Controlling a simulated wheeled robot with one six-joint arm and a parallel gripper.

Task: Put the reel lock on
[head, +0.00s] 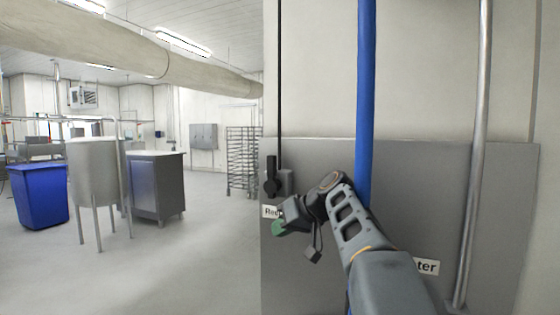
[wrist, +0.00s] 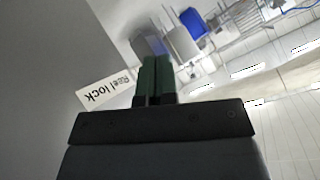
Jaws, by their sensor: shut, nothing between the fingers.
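The "Reel lock" label shows on the grey wall panel, partly covered by my gripper in the head view (head: 269,211) and readable in the wrist view (wrist: 107,90). Just above it is a black upright handle or lever (head: 271,178) with a rounded lower part, beside a small grey box (head: 287,182). I cannot tell its exact setting. My gripper (head: 279,228), with green fingertips, is below and slightly right of the handle, apart from it. In the wrist view the fingers (wrist: 154,80) are together with nothing between them.
A blue vertical pipe (head: 366,90) and a steel pipe (head: 478,150) run down the wall. A second label ending in "ter" (head: 427,266) is partly hidden by my arm. A rack (head: 241,160), steel cabinet (head: 157,185), tank (head: 95,170) and blue bin (head: 38,195) stand left; floor between is clear.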

